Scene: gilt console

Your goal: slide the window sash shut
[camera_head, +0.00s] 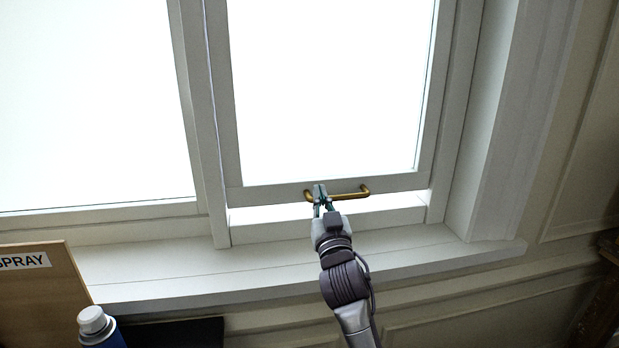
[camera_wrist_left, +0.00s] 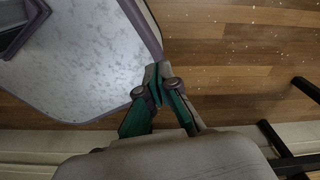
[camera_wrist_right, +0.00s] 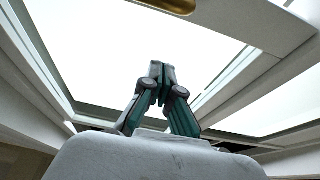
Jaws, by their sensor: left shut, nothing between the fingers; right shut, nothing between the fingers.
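The window sash (camera_head: 290,190) is a pale frame around bright glass. Its bottom rail stands a little above the sill frame, with a bright gap (camera_head: 270,213) under it. A brass bar handle (camera_head: 350,195) runs along the bottom rail. My right gripper (camera_head: 319,190) is shut and empty, its tips in front of the left part of the handle; I cannot tell whether they touch it. In the right wrist view the right gripper (camera_wrist_right: 162,68) is shut, and part of the brass handle (camera_wrist_right: 170,4) shows at the top edge. My left gripper (camera_wrist_left: 156,70) is shut and empty, away from the window.
A white window sill (camera_head: 180,272) runs below the sash. A wooden box marked SPRAY (camera_head: 40,285) and a blue bottle with a grey cap (camera_head: 95,322) stand at lower left. The left wrist view shows wooden floor (camera_wrist_left: 230,60). The sill near my right arm is clear.

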